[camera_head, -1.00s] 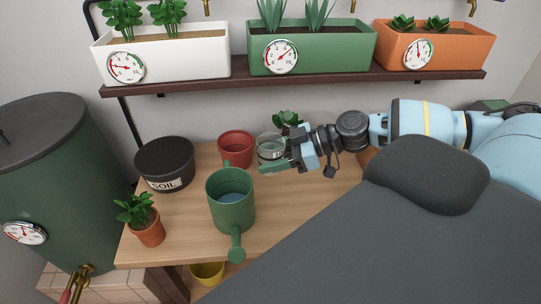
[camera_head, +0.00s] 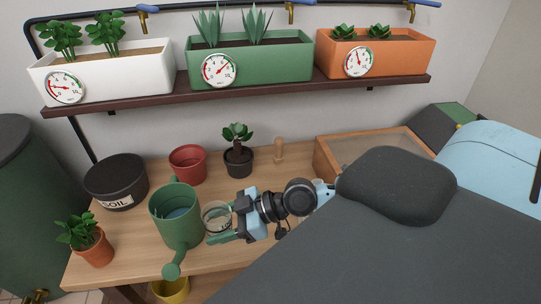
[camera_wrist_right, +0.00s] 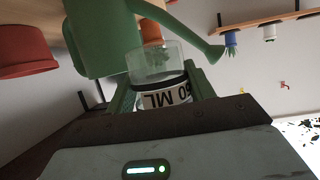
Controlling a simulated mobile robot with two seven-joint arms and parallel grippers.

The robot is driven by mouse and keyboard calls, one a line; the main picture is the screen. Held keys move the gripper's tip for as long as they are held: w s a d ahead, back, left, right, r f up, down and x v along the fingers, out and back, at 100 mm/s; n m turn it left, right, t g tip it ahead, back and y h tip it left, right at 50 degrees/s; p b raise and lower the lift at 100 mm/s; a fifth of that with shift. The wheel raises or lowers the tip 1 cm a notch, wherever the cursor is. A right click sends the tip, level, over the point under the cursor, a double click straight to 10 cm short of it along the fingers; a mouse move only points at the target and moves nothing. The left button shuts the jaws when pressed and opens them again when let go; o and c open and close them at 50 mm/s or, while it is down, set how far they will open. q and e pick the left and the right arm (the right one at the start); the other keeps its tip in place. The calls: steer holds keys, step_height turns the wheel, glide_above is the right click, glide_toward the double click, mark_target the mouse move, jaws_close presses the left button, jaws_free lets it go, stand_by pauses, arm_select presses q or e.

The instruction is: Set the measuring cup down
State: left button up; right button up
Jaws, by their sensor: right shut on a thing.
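The measuring cup (camera_head: 214,212) is a clear glass with a black band and printed "ML" marking; the marking reads in the right wrist view (camera_wrist_right: 160,62). My right gripper (camera_head: 222,224) is shut on the cup, with one green finger on either side of it in the wrist view (camera_wrist_right: 160,92). The cup is just right of the green watering can (camera_head: 172,228), close to its side. I cannot tell whether the cup's base touches the wooden table (camera_head: 135,222). My left gripper is not in view.
A red pot (camera_head: 188,166), a potted succulent (camera_head: 238,160) and a wooden dibber (camera_head: 279,150) stand behind the cup. A black soil tub (camera_head: 115,184) and a potted plant (camera_head: 95,250) are at left. A shelf (camera_head: 250,92) with planters hangs above.

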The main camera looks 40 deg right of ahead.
mark_target(209, 210)
steer(key=shift+w+a+r+m+t+h, duration=0.1)
steer(key=shift+w+a+m+t+h, duration=0.6)
steer(key=shift+w+m+t, duration=0.15)
steer(key=w+r+m+t+h, duration=0.2)
steer(key=w+m+h, duration=0.1)
steer(key=shift+r+m+t, duration=0.1)
steer(key=shift+m+t, duration=0.15)
steer(key=w+d+r+m+t+h, duration=0.1)
steer(key=w+d+r+m+h, duration=0.1)
steer(key=r+m+h, duration=0.3)
steer(key=shift+d+r+m+t+h, duration=0.15)
steer(key=shift+d+m+t+h, duration=0.2)
steer(key=shift+d+h, duration=0.5)
